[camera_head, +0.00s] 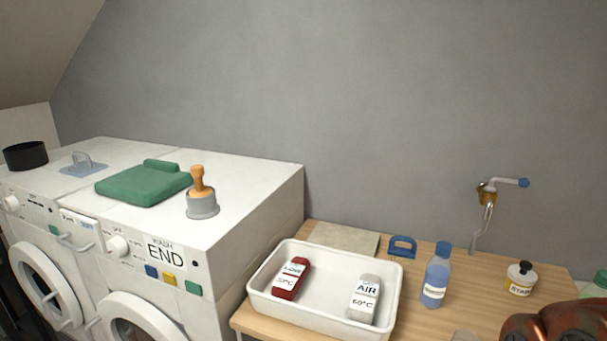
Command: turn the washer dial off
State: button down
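Two white front-loading machines stand side by side at the left. The right one, the washer (250,205), has a front panel with a large label ending in "END" and blue, yellow and green buttons below it. Its round white dial (118,246) sits left of that label; its pointer setting is too small to read. The left machine has a similar white dial (12,202) near the picture's left edge.
On the machines are a green folded item (143,185), an orange-handled stamp-like tool (200,195) and a black round container (25,156). A wooden table (480,270) at right holds a white tray (330,325) with two labelled packs, and a blue bottle (436,277).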

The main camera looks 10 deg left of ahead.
aim_at(116, 247)
jog(key=u, duration=2.2)
jog(key=k, duration=0.55)
jog(key=u, duration=1.45)
jog(key=i, duration=1.65)
jog(key=z, duration=0.85)
jog(key=i, duration=0.5)
jog(key=z, duration=0.35)
